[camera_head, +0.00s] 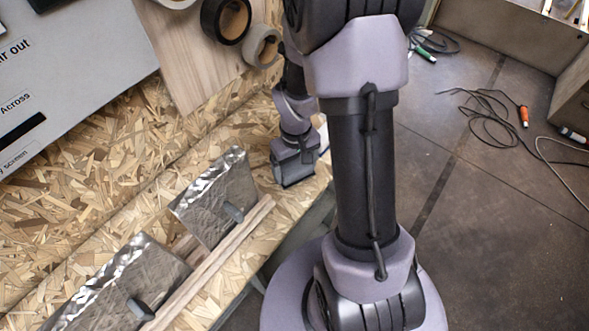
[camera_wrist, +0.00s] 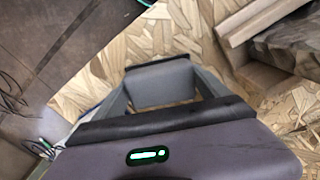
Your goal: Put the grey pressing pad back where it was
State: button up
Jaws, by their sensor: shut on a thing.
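The grey pressing pad (camera_wrist: 160,86) is a grey block with a dark edge, between the two fingers of my gripper (camera_wrist: 162,76) in the wrist view. My gripper is shut on it, over the chipboard top. In the head view, my gripper (camera_head: 292,160) is near the bench's right edge, with the grey pad (camera_head: 295,172) at its lower end. The wrist hides part of the pad, and I cannot tell whether the pad touches the board.
Two foil-covered panels (camera_head: 215,195) (camera_head: 120,285) with small grey pieces lie by a wooden strip (camera_head: 215,262), left of my gripper. Tape rolls (camera_head: 225,18) (camera_head: 263,46) sit on a plywood board (camera_head: 185,60) behind. Cables (camera_head: 485,115) lie on the floor at right. Chipboard (camera_head: 130,140) beyond the panels is clear.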

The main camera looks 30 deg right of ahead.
aim_at(295, 166)
jog(key=shift+r, duration=0.1)
jog(key=o, duration=1.3)
notch_tip(295, 166, up, 12)
jog(key=p, duration=0.5)
